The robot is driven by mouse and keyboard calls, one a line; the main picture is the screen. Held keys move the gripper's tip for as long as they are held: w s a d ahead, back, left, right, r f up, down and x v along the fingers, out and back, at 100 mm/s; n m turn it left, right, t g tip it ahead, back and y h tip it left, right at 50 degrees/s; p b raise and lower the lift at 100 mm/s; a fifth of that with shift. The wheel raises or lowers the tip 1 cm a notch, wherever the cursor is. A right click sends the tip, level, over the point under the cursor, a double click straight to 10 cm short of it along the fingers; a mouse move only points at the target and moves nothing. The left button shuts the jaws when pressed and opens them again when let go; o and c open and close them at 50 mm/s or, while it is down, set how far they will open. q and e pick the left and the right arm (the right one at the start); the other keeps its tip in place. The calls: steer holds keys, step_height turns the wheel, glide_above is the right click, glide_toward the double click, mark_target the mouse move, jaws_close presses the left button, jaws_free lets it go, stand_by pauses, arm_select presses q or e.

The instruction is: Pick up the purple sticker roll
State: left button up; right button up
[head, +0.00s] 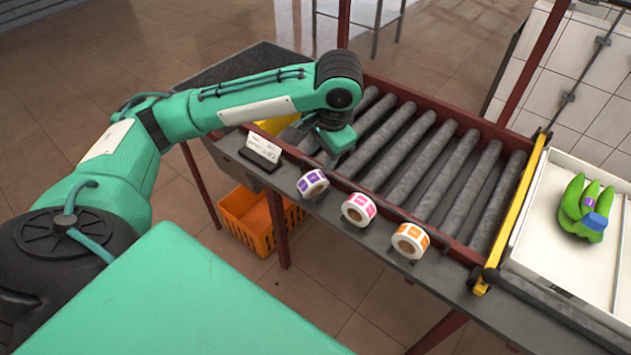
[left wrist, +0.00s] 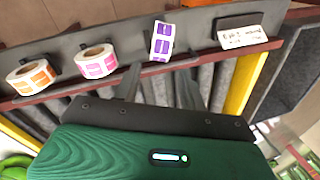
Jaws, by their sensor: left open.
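The purple sticker roll (head: 313,183) is white with purple labels and stands on the grey ledge along the front of the roller conveyor, leftmost of three rolls. It also shows in the left wrist view (left wrist: 161,42), ahead of the fingertips. My left gripper (head: 314,152) is above the rollers, just behind the purple roll, open and empty. In the left wrist view its two dark fingers (left wrist: 157,82) point toward the roll, apart from each other. My right gripper is in neither view.
A pink roll (head: 359,209) and an orange roll (head: 410,241) stand to the right on the ledge. A handwritten card (head: 263,147) stands to the left. An orange crate (head: 247,224) sits below.

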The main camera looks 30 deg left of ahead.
mark_target(316, 176)
arm_select(q)
steer(key=x, duration=0.7)
steer(key=shift+f, duration=0.3)
steer(key=x, duration=0.5)
steer(key=shift+w+a+r, duration=0.1)
steer(key=shift+w, duration=0.05)
steer(key=shift+f, duration=0.25)
steer(key=c, duration=0.9)
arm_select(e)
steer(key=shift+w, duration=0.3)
arm_select(q)
steer(key=shift+o, duration=0.2)
